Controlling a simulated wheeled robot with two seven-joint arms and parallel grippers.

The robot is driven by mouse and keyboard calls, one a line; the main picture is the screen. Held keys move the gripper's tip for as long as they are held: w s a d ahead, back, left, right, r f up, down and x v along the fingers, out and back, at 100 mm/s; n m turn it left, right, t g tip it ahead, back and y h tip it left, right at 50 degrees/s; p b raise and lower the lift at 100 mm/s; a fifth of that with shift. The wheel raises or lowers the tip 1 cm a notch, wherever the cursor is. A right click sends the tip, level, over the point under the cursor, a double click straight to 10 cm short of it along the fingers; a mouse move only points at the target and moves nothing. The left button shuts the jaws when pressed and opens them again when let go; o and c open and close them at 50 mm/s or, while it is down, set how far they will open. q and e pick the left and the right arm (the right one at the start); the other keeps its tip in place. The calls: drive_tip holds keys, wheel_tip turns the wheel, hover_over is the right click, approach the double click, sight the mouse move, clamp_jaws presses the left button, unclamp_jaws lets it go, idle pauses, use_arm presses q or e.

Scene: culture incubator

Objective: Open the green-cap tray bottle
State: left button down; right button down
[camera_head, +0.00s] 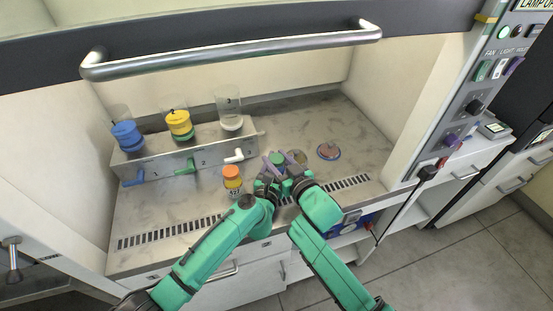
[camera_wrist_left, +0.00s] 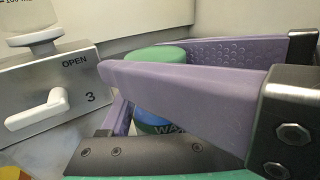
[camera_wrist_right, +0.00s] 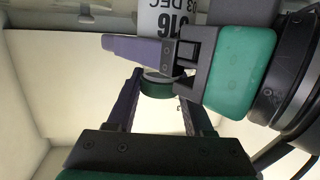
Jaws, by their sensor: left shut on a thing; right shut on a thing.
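The green-cap bottle (camera_wrist_left: 165,118) stands between my grippers; its green cap (camera_head: 277,158) shows at the top in the head view. My left gripper (camera_head: 266,181) is shut on the bottle's body, below the cap. My right gripper (camera_wrist_left: 150,62) comes in from the right in the left wrist view, with its fingers shut on the green cap (camera_wrist_right: 157,88). The cap sits at the bottle's neck; I cannot tell whether it is loose. The bottle's label (camera_wrist_right: 158,20) shows in the right wrist view, partly hidden by my left gripper's finger.
An orange-cap bottle (camera_head: 231,178) stands just left of my grippers. A metal holder (camera_head: 205,148) with levers bears a blue container (camera_head: 126,134), a yellow one (camera_head: 180,124) and a clear one (camera_head: 229,110). A reddish dish (camera_head: 328,151) lies to the right. The cabinet's handle bar (camera_head: 235,52) spans above.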

sight(277, 158)
drive_tip(key=shift+r, duration=0.1)
drive_tip(key=shift+r, duration=1)
drive_tip(key=shift+r, duration=2)
use_arm(q)
drive_tip(key=shift+c, duration=0.2)
unclamp_jaws()
drive_tip(key=shift+s, duration=0.1)
